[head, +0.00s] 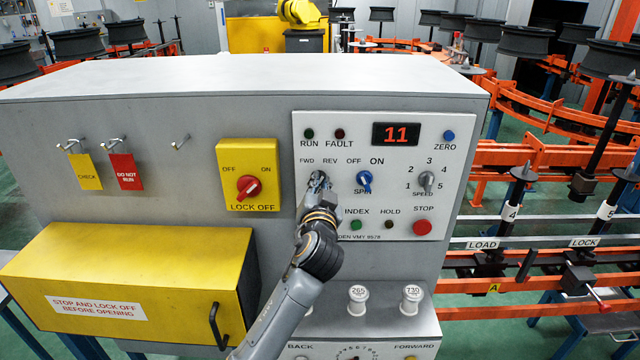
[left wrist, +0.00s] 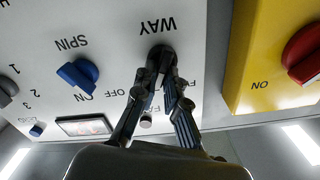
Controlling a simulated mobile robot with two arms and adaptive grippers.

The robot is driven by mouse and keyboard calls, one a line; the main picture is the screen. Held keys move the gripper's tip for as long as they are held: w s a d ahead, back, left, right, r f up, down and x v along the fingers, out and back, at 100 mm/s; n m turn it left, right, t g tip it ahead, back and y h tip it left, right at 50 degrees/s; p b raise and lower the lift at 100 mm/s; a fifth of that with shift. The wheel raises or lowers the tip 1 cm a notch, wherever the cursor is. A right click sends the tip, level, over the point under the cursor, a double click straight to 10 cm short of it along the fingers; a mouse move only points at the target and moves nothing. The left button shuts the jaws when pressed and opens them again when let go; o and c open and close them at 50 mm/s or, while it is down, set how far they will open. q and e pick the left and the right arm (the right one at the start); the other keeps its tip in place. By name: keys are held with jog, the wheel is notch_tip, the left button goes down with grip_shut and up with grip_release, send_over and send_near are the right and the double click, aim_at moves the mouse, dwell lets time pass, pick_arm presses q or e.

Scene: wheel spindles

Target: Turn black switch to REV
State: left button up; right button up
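The black switch labelled WAY shows in the left wrist view (left wrist: 161,52), which sees the panel upside down. It sits on the white control panel (head: 455,195) below the FWD and REV labels. In the head view my left gripper (head: 318,182) covers it. In the left wrist view the two fingertips of my left gripper (left wrist: 164,82) are close together, one on each side of the switch's handle, and look closed on it. Which mark the handle points to is hidden by the fingers. My right gripper is not in view.
The blue SPIN switch (head: 364,181) is just right of my gripper, and the red lock-off switch (head: 248,187) on its yellow plate is to the left. The green INDEX button (head: 356,225) and red STOP button (head: 422,227) are below. A yellow box (head: 130,275) juts out at lower left.

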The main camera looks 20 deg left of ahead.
pick_arm(q)
jog(key=o, duration=0.4)
jog(key=shift+r, duration=0.15)
jog(key=shift+o, duration=0.2)
jog(key=shift+w, duration=0.1)
jog(key=v, duration=1.2)
